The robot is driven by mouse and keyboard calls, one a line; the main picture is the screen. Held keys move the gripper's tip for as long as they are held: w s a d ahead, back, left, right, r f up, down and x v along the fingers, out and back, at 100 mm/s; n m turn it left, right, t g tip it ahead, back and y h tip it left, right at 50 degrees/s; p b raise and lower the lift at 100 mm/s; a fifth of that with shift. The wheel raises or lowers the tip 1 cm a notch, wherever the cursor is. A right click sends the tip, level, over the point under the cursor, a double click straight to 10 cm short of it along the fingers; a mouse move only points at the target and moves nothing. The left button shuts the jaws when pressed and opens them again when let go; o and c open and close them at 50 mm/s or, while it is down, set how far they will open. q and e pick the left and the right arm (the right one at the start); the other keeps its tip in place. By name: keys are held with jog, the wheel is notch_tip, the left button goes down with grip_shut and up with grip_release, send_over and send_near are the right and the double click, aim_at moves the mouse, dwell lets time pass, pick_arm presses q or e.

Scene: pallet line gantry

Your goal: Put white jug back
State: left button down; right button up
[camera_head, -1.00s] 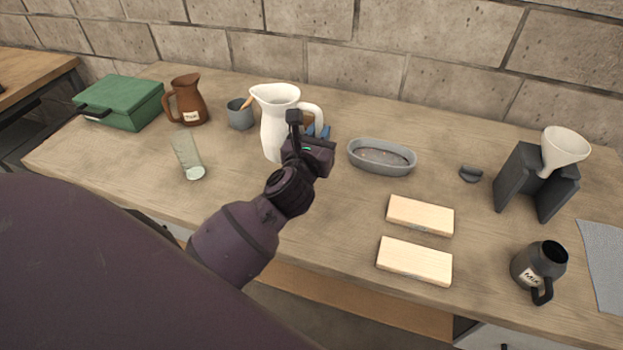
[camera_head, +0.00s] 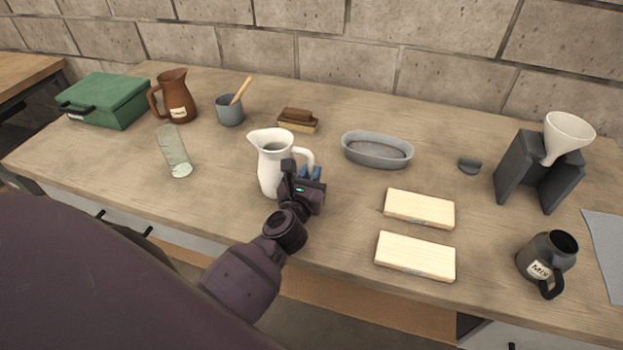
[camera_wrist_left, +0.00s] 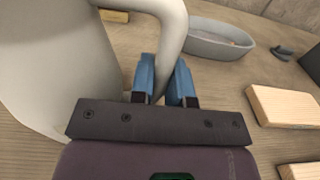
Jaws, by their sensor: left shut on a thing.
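The white jug (camera_head: 270,167) is upright near the middle of the table in the head view, its spout to the left and its handle to the right. My left gripper (camera_head: 311,172) is shut on the jug's handle. In the left wrist view, the blue fingers of the left gripper (camera_wrist_left: 166,82) close around the lower part of the handle, and the jug's white body (camera_wrist_left: 60,65) fills the left side. I cannot tell whether the jug's base touches the table. My right gripper is not in view.
A brown jug (camera_head: 178,97), grey cup (camera_head: 231,112), brush (camera_head: 297,122) and grey oval dish (camera_head: 377,152) stand behind. Two wooden blocks (camera_head: 418,209) (camera_head: 415,257) and a dark jug (camera_head: 541,263) are right. Bare tabletop (camera_head: 225,180) shows left of the white jug.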

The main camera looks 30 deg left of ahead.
pick_arm(q)
jog(key=shift+f, duration=0.3)
jog(key=shift+r, duration=0.1)
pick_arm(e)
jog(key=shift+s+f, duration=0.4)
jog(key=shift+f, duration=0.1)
pick_arm(q)
jog(key=shift+f, duration=0.2)
jog(key=c, duration=1.2)
grip_release()
jog(key=shift+o, duration=0.5)
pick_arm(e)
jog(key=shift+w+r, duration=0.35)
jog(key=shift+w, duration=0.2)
pick_arm(q)
jog(key=shift+r, duration=0.1)
